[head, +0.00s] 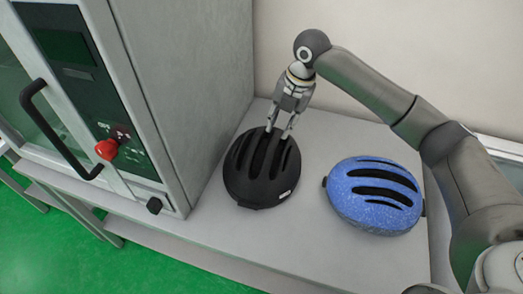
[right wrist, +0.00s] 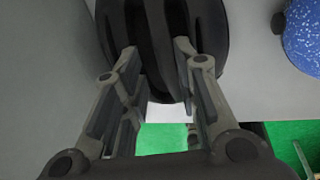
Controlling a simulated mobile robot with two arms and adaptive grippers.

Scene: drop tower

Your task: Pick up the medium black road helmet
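The black road helmet (head: 262,170) rests on the grey bench beside the large cabinet, dome up, with long vents and a small white label near its front right edge. My right gripper (head: 278,134) reaches down from above to the helmet's far edge. In the right wrist view my right gripper (right wrist: 156,48) has its fingers apart, one on each side of a middle rib of the black helmet (right wrist: 160,20). I cannot tell whether the fingers touch the rib. The helmet's underside is hidden. My left gripper is not in view.
A speckled blue helmet (head: 375,195) rests to the right on the same bench (head: 300,245). A tall grey cabinet (head: 185,80) with a red knob (head: 107,149) and a dark handle (head: 57,130) stands close on the left. A wall is behind; the floor is green.

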